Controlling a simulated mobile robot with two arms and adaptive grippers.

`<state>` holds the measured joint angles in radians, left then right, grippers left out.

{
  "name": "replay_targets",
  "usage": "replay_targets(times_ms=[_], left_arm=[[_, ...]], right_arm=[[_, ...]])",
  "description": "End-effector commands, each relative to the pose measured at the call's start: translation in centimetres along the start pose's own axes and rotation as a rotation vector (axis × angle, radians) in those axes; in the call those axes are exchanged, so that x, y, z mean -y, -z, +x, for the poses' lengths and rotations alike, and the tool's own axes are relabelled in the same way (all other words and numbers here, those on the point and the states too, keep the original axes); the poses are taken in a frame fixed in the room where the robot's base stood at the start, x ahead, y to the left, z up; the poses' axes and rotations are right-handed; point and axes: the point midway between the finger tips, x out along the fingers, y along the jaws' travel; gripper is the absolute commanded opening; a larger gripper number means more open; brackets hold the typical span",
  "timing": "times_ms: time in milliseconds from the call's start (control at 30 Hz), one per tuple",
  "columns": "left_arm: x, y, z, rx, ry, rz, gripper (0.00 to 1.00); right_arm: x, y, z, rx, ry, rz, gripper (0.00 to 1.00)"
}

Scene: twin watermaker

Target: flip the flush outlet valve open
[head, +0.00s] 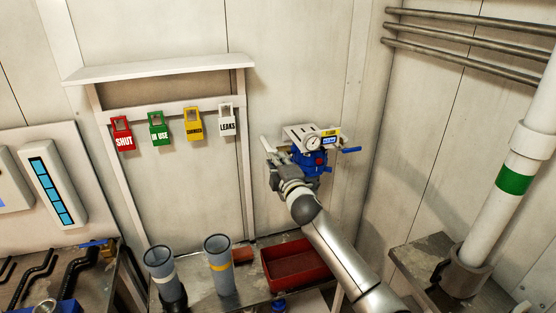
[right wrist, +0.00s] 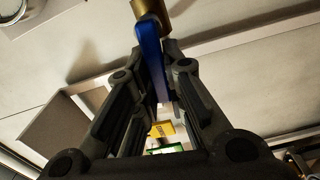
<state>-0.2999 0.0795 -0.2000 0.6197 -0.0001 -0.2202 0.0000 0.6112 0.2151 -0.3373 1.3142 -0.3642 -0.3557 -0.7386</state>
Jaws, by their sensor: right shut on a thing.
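The blue valve unit (head: 312,163) with a round gauge (head: 313,142) and yellow label (head: 330,132) is at the back wall. A blue lever (head: 350,150) sticks out at its right, apart from my gripper. My right gripper (head: 279,163) is at the unit's left side, partly hidden by its own wrist. In the right wrist view, a blue handle (right wrist: 151,50) stands between the fingers of the gripper (right wrist: 155,75), which is shut on it. A brass fitting (right wrist: 179,17) is at the handle's top. The handle is hidden in the head view. My left gripper is out of view.
Below are a red tray (head: 297,265) and two grey cylinders, one with a yellow band (head: 219,267). Several coloured tags, such as the red one (head: 122,134), hang on a rack at left. A white pipe (head: 508,170) stands at right.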

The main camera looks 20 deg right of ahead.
Motion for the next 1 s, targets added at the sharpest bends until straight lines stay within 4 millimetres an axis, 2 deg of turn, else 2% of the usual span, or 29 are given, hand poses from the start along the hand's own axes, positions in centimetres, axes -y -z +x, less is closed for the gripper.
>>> replay_targets(times_ms=[300,833,867,1000], left_arm=[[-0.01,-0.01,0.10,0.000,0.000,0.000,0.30],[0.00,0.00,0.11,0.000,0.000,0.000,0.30],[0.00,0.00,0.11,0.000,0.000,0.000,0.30],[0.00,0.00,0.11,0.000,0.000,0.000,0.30]], right_arm=[[0.63,-0.02,-0.01,0.000,0.002,-0.119,0.00],[0.77,-0.06,-0.02,0.000,0.003,-0.144,0.00],[0.77,-0.06,-0.02,0.000,0.003,-0.144,0.14],[0.74,-0.05,-0.01,0.000,0.003,-0.142,0.32]])
